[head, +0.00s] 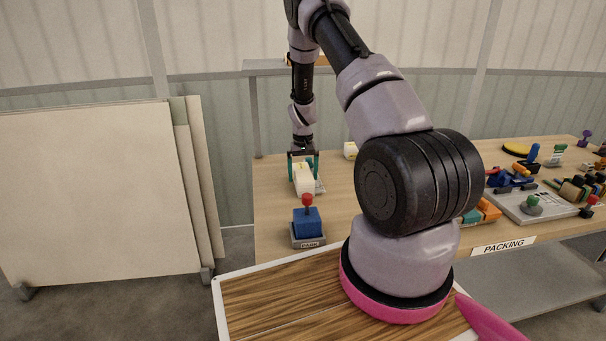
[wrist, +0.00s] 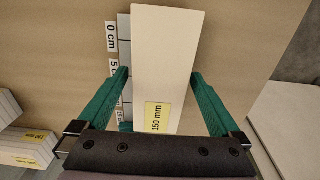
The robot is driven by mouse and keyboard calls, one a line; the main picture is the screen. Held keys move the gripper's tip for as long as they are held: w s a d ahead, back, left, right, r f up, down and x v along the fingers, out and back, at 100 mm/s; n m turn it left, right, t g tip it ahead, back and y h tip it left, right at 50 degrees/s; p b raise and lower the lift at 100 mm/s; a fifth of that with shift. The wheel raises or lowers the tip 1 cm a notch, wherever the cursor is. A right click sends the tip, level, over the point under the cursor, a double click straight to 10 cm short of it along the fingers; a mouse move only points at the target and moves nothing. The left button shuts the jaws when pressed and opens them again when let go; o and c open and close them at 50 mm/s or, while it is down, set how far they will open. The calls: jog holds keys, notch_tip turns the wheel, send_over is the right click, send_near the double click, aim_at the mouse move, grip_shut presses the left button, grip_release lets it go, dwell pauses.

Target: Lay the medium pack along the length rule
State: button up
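The cream pack with a yellow 150 mm label (wrist: 165,60) lies lengthwise between the green fingers of my gripper (wrist: 160,75) in the wrist view. Both fingertips appear to be against its long sides. The length rule (wrist: 124,45), with 0 cm and 5 cm tags, shows along the pack's left side and is partly hidden by it. In the head view the pack (head: 304,178) and my gripper (head: 303,165) are at the table's left end, behind a blue block. Whether the pack touches the surface below is unclear.
A blue block with a red knob (head: 307,222) stands on a grey base near the table's front left edge. Another pale pack (head: 350,150) is farther back. Other labelled packs (wrist: 25,145) lie at lower left in the wrist view. Clutter fills the table's right side (head: 530,195).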

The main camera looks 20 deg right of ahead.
aim_at(303, 172)
jog(key=shift+r, duration=3.75)
